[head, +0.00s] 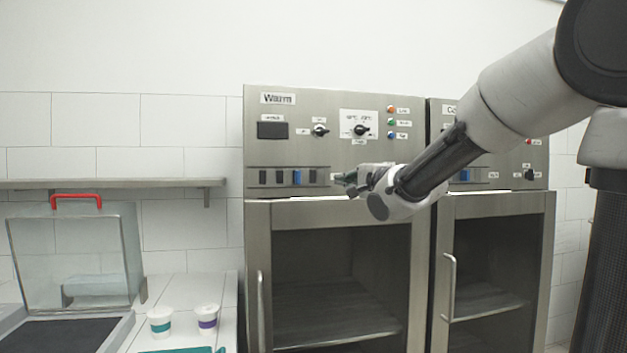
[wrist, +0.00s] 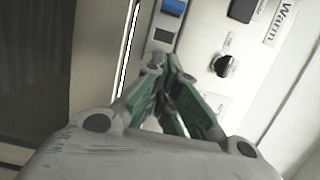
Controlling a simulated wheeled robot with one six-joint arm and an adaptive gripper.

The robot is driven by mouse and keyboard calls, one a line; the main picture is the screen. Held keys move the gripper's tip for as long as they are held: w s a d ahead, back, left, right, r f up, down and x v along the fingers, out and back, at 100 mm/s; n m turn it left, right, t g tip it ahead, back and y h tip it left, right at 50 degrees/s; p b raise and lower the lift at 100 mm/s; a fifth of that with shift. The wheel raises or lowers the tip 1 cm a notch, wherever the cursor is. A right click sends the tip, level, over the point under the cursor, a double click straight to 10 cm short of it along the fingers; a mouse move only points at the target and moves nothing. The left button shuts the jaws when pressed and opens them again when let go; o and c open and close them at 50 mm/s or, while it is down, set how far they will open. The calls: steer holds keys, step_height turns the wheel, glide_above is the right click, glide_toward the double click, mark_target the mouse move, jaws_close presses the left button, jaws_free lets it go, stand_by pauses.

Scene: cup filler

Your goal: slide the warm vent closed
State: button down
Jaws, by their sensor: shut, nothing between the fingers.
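The warm cabinet (head: 256,228) is the left steel cabinet, labelled "Warm". Its vent (head: 271,187) is a horizontal strip with several dark slots and a blue slider tab (head: 297,177) right of the strip's middle. The tab also shows at the top edge of the wrist view (wrist: 174,6). My gripper (head: 343,179) is shut and empty, at about the tab's height and to its right, by the right end of the vent strip. In the wrist view its green-sided fingers (wrist: 166,64) meet near a dark slot, apart from the blue tab. Whether they touch the panel I cannot tell.
Knobs (head: 320,131) and coloured buttons sit above the vent. A second cabinet (head: 497,205) with its own blue tab (head: 465,175) stands at right, partly behind my arm. Door handles (head: 261,310) stick out below. Two cups (head: 159,327) (head: 207,313) stand at lower left.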

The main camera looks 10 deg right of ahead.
mark_target(298, 177)
steer(key=x, duration=1)
steer(key=shift+d+f, duration=0.1)
steer(key=a, duration=0.2)
steer(key=shift+a, duration=1)
